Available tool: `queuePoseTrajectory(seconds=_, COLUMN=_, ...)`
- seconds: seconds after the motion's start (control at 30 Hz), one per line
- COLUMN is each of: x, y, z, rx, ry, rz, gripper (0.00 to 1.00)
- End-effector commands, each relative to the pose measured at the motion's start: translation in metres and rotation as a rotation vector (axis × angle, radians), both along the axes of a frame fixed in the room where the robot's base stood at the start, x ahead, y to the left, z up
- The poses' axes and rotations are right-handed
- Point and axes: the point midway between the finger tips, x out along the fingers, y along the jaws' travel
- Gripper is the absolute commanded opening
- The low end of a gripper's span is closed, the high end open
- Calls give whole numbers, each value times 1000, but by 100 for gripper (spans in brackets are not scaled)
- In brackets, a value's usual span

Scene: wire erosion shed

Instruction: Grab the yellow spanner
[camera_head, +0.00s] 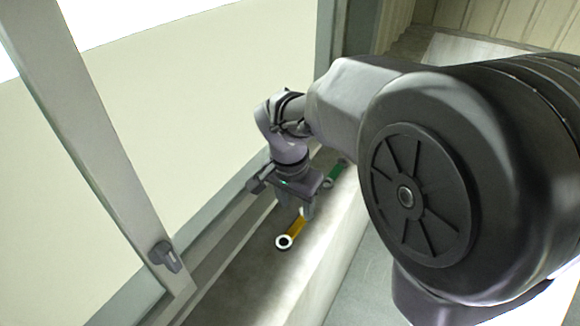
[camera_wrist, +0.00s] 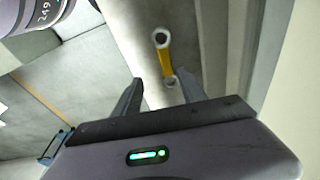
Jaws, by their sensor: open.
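The yellow spanner (camera_head: 296,228) lies on the narrow grey ledge below the window, its ring end toward the camera. In the wrist view the yellow spanner (camera_wrist: 165,58) runs from a ring end at the top to a smaller end near the right finger. My gripper (camera_head: 291,202) is above the spanner's far end, its fingers pointing down. In the wrist view my gripper (camera_wrist: 158,92) is open, with the spanner's near end between the fingertips, closer to the right one. Whether the fingers touch the spanner cannot be told.
A green spanner (camera_head: 334,174) lies farther back on the same ledge (camera_head: 262,268). The window frame (camera_head: 215,240) with a dark latch (camera_head: 165,256) borders the ledge on the left. The ledge drops off on the right. A blue object (camera_wrist: 55,146) shows at lower left in the wrist view.

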Motion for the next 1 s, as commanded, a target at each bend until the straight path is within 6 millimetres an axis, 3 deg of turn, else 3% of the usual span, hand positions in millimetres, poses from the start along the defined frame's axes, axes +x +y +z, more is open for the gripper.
queuePoseTrajectory(seconds=0.1, x=3, y=-3, z=-28, rx=-1, ry=5, rz=-1, gripper=49)
queuePoseTrajectory(seconds=0.27, x=5, y=-4, z=-47, rx=-1, ry=2, rz=1, gripper=49)
queuePoseTrajectory(seconds=0.5, x=6, y=-3, z=-91, rx=0, ry=4, rz=0, gripper=49)
queuePoseTrajectory(seconds=0.77, x=7, y=-3, z=-97, rx=1, ry=0, rz=0, gripper=49)
queuePoseTrajectory(seconds=1.0, x=7, y=-3, z=-97, rx=1, ry=0, rz=0, gripper=2)
